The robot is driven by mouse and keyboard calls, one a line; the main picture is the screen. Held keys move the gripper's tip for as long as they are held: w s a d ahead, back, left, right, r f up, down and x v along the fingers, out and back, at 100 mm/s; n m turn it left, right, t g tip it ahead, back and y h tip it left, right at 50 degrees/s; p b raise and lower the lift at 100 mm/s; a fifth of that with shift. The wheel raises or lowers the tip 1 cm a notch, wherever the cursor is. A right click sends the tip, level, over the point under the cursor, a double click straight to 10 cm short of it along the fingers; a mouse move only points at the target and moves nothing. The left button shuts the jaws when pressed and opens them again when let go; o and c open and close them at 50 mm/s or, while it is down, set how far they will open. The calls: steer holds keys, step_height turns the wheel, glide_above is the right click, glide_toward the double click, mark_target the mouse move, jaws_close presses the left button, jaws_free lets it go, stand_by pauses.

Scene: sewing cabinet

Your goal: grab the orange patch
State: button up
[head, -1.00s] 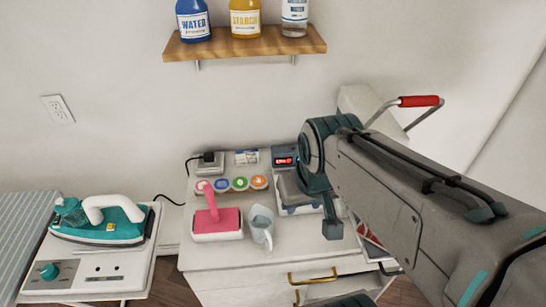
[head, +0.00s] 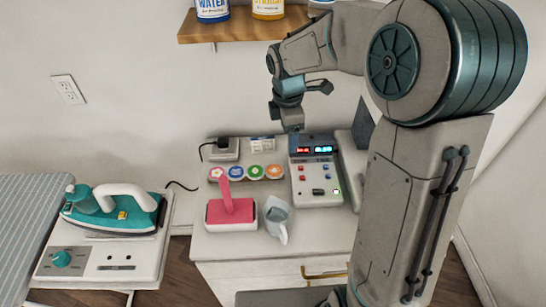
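The orange patch (head: 274,171) is the rightmost of a row of small round patches on the white cabinet top (head: 240,246). It is round with a pale mark in its middle. My gripper (head: 294,143) points down above and behind the row, slightly right of the orange patch, in front of the wall and by the left edge of a control box. It appears apart from the patch. Its fingers are small and seen edge-on, so whether they are open or shut does not show. I see nothing held in it.
Pink (head: 216,174), blue (head: 236,172) and green (head: 255,172) patches stand left of it. The control box (head: 317,183) is close on the right. A wooden shelf (head: 240,27) hangs above; an iron (head: 110,212) is left.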

steer(key=w+a+f+n, duration=0.3)
steer(key=w+f+n, duration=0.2)
steer(key=n, duration=0.1)
steer(key=p, duration=0.1)
glide_above(274, 170)
steer(key=shift+g+y, duration=0.3)
steer(key=shift+g, duration=0.1)
step_height(274, 170, down, 9)
steer(key=shift+w+r, duration=0.15)
steer(key=shift+r, duration=0.05)
steer(key=f, duration=0.1)
steer(key=f+p, duration=0.1)
steer(key=f, duration=0.2)
steer(key=shift+s, duration=0.25)
steer(key=shift+f, duration=0.6)
steer(key=shift+f, duration=0.25)
steer(key=shift+c, duration=0.3)
steer(key=c, duration=1)
